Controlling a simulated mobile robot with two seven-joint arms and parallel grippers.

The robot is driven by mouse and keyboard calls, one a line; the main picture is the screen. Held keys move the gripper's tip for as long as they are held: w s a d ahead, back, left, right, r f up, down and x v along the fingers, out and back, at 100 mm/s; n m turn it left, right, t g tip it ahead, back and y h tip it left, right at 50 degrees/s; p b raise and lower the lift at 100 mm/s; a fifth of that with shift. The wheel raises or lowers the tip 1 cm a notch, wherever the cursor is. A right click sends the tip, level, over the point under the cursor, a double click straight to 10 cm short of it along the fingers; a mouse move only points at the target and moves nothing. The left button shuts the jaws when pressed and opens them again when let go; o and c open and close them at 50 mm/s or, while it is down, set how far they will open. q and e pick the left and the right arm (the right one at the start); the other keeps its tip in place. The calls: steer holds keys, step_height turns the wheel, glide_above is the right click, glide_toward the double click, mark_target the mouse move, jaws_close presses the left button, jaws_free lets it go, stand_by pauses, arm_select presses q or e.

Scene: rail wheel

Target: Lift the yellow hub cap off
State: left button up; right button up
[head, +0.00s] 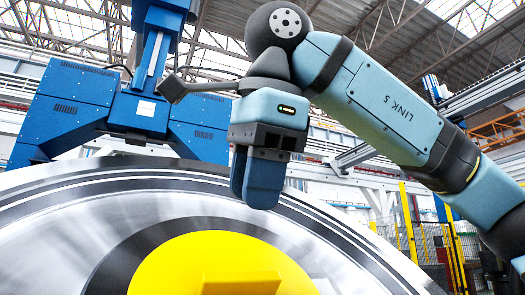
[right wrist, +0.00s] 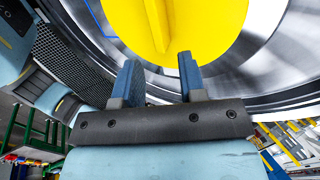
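The yellow hub cap (head: 165,268) is a round disc at the centre of the large grey metal wheel (head: 60,222), with a raised yellow bar (head: 240,283) on its face. The picture's lower edge cuts off part of the cap. My right gripper (head: 258,196) hangs above and behind the cap, its fingers in front of the wheel's outer band. In the right wrist view, the gripper (right wrist: 157,72) is open and empty. The yellow bar (right wrist: 157,22) shows beyond the fingertips, roughly in line with the gap between them. My left gripper is not in view.
A blue machine (head: 75,105) stands behind the wheel at the left. Yellow posts and fencing (head: 408,222) stand at the right. In the right wrist view, a dark green railing (right wrist: 35,128) is at the lower left.

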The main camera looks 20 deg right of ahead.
mark_target(243, 271)
steer(key=p+x, duration=0.1)
steer(key=x, duration=0.8)
steer(key=shift+f, duration=0.4)
steer(key=shift+d, duration=0.2)
steer(key=shift+s, duration=0.1)
jaws_close()
